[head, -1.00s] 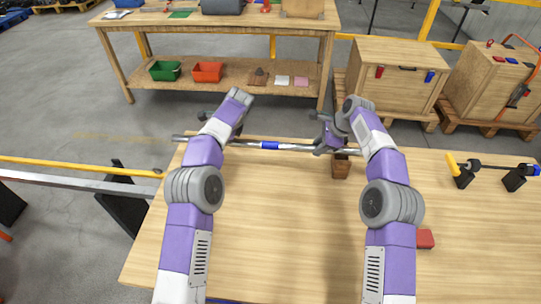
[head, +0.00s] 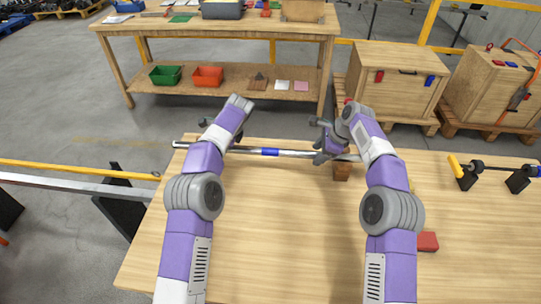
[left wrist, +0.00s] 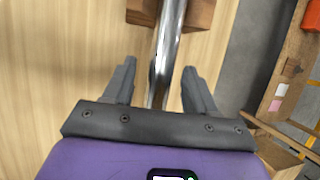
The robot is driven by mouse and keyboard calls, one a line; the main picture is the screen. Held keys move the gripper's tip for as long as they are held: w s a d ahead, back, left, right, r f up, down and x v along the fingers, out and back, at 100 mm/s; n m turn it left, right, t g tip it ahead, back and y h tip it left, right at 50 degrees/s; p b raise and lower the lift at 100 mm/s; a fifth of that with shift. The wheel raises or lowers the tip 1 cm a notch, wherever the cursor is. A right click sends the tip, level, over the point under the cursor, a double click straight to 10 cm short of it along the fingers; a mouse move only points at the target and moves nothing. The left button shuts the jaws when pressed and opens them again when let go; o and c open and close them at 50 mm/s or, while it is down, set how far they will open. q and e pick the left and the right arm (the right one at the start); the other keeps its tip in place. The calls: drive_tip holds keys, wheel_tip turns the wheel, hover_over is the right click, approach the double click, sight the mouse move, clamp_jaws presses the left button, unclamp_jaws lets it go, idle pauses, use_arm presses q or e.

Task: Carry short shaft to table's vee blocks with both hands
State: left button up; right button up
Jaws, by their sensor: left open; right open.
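A silver shaft with a blue band (head: 270,152) runs left to right along the far edge of the wooden table (head: 280,225). A brown wooden block (head: 342,172) is under its right part; whether the shaft sits in a notch is too small to tell. In the left wrist view the shaft (left wrist: 171,40) crosses a wooden block (left wrist: 200,14). My left gripper (left wrist: 157,88) is open, its fingers on either side of the shaft; in the head view its arm partly hides it. My right gripper (head: 323,140) is open at the shaft's right part, beside the block.
A bar with a yellow end (head: 455,166) lies on black stands at the table's right. A red block (head: 427,242) lies near my right arm. A long rail (head: 70,183) stands left of the table. A workbench (head: 220,25) and wooden crates (head: 395,75) are behind. The table's middle is clear.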

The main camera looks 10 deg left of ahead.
use_arm(q)
drive_tip(key=v, duration=1.2)
use_arm(e)
drive_tip(key=v, duration=1.2)
